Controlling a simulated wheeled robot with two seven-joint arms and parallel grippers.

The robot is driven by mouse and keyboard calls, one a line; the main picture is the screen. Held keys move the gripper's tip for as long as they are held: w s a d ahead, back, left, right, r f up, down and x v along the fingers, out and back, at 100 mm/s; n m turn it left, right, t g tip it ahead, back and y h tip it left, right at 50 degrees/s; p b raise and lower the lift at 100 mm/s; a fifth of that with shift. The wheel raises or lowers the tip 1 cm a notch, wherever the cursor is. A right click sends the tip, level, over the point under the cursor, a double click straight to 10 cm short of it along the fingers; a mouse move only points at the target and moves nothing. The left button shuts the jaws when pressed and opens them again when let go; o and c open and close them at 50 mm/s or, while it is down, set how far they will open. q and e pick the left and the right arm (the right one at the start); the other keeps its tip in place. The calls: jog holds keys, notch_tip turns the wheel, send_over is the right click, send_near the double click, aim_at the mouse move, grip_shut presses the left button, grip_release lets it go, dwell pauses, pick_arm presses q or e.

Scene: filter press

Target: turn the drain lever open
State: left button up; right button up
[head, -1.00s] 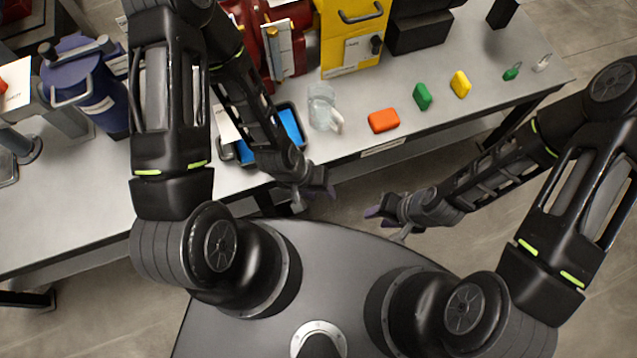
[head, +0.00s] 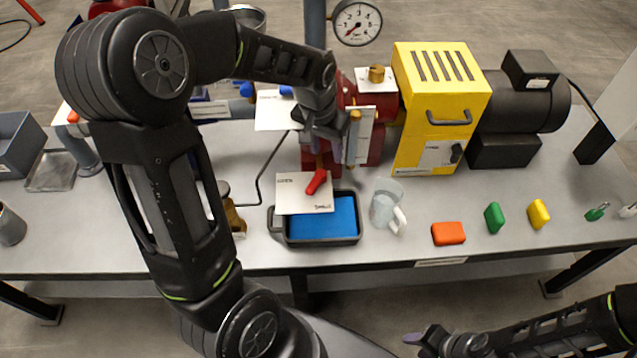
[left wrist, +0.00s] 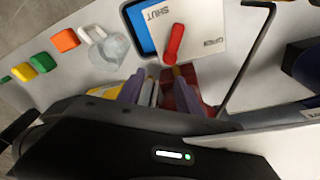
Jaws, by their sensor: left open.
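The red drain lever (head: 317,181) lies over a white plate (head: 290,204) marked OPEN and SHUT. It slants toward the lower left, its free end between the two words. In the left wrist view the lever (left wrist: 174,42) stands just beyond my fingertips. My left gripper (head: 322,150) is open and empty, above and behind the lever. In the left wrist view its two purple fingers (left wrist: 158,84) are apart, with the lever's base near the gap; I see no contact. My right gripper (head: 420,339) is low at the front right, away from the table; its jaw opening is unclear.
A blue-lined tray (head: 270,232) sits below the plate, with a clear jug (head: 385,205) to its right. A yellow box (head: 437,110), red press parts (head: 378,100) and a gauge (head: 357,22) stand behind. Orange (head: 448,233) and green (head: 494,217) blocks lie right.

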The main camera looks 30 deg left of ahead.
aim_at(314, 183)
pick_arm(q)
jog(key=s+g, duration=0.1)
jog(key=s, duration=0.1)
jog(key=s+a+g, duration=0.1)
jog(key=s, duration=0.1)
jog(key=shift+f, duration=3.95)
grip_shut()
